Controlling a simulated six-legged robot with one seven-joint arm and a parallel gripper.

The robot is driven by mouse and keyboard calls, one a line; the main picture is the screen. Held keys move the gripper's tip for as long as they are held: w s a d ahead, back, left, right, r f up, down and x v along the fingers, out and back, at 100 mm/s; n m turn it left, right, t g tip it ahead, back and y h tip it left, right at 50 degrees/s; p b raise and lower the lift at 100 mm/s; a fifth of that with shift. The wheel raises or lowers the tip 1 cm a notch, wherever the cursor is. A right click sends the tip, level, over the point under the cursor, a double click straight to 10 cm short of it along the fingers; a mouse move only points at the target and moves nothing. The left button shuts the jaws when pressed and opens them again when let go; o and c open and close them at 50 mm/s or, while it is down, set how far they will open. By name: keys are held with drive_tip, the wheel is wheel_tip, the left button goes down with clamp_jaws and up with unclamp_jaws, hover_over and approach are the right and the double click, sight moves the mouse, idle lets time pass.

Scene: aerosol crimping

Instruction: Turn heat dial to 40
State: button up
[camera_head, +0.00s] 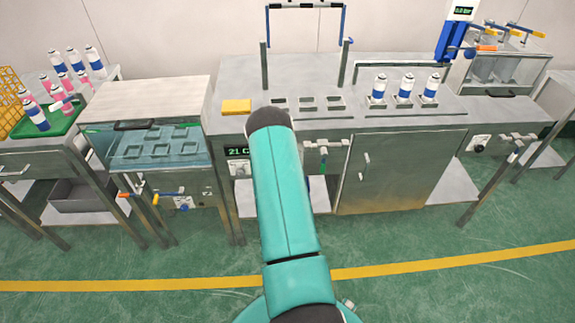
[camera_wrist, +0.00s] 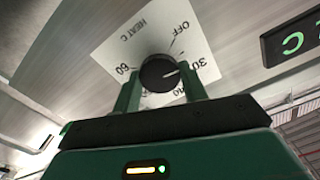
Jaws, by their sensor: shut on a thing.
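The black round heat dial (camera_wrist: 158,72) sits on a white plate (camera_wrist: 150,38) marked HEAT C, OFF, 30, 40 and 60 in the wrist view. A pale pointer line on the dial points right, close to the 30 mark. My gripper (camera_wrist: 160,76) is shut on the dial, one green finger on each side. Part of the 40 label shows beside the right finger. A dark display (camera_wrist: 291,40) with green characters is to the right. In the head view the display (camera_head: 237,151) reads 21 C; my arm hides my gripper there.
The dial's bench has a steel top (camera_head: 320,120) with a yellow block (camera_head: 237,106) and several bottles (camera_head: 404,88). A cabinet door (camera_head: 385,178) is right of my arm. A bench with shallow recesses (camera_head: 155,143) stands left. The green floor (camera_head: 410,245) in front is clear.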

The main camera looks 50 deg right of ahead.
drive_tip(key=shift+m, duration=8)
drive_tip(key=o, duration=1)
drive_tip(key=shift+c, duration=0.2)
drive_tip(key=shift+s, duration=0.1)
drive_tip(key=v, duration=1.3)
drive_tip(key=shift+s+a, duration=0.25)
drive_tip(key=shift+a, duration=0.05)
